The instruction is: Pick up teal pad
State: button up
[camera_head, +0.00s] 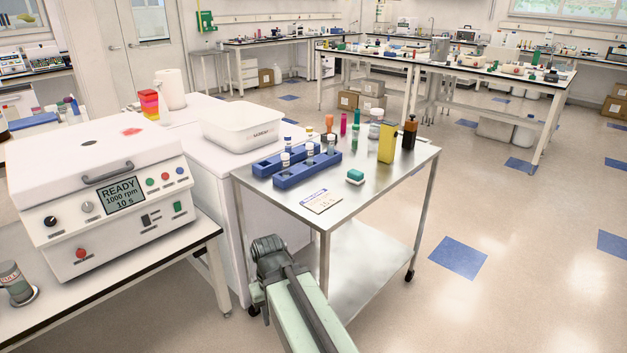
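A small teal pad (355,175) with a white lower layer lies on the metal top of a wheeled cart (390,185), near its front edge. It stands apart from the things around it. My arm rises from the bottom of the picture, and its end with my gripper (267,246) is in front of the cart, below and left of the pad. The gripper is well apart from the pad. Its fingers cannot be made out, so whether it is open or shut is unclear.
Blue racks with vials (308,172) stand left of the pad, a labelled card (321,201) in front, a yellow box (388,143) and brown bottle (409,132) behind. A centrifuge (105,190) and white tub (243,125) are to the left. Floor right of the cart is clear.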

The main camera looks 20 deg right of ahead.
aim_at(355, 178)
jog(key=u, duration=3.35)
jog(key=k, duration=2.5)
jog(key=z, duration=1.05)
jog(key=i, duration=1.05)
jog(key=u, duration=0.1)
